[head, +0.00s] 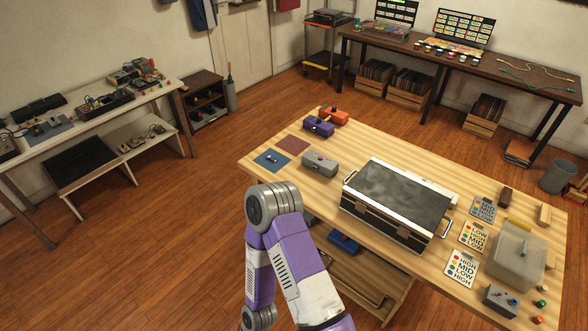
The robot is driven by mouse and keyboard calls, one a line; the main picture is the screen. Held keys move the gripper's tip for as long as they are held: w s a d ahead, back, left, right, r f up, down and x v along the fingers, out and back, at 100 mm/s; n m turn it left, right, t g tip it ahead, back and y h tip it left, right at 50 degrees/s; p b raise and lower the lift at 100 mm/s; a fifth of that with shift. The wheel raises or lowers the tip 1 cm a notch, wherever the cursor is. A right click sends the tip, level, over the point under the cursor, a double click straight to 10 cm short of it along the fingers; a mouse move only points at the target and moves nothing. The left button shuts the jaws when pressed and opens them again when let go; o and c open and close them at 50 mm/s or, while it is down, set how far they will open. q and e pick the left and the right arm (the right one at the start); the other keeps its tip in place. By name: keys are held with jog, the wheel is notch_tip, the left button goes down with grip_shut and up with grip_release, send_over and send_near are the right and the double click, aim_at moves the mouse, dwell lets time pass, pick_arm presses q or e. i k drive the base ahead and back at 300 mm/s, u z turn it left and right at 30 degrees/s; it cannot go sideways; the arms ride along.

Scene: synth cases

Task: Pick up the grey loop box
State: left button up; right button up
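A grey box (320,165) with a small dark fitting on top sits on the light wooden table (345,135), left of a large black case. A second, darker grey-blue box (499,301) with small coloured knobs stands at the table's near right corner. I cannot read a label on either, so which is the loop box is not clear from this view. One of my purple and white arms rises at the bottom middle, its bent joint in front of the table's left part. Neither of my grippers is in view.
The black case (396,194) fills the table's middle. A purple box (318,127), an orange box (335,116), a blue mat (272,160) and a dark red mat (293,144) lie left. Printed cards (474,235) and a translucent bin (517,255) stand right.

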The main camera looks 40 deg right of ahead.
aim_at(327, 167)
jog(key=u, duration=0.1)
jog(key=i, duration=1.4)
jog(key=z, duration=0.45)
jog(key=i, duration=1.7)
jog(key=z, duration=1)
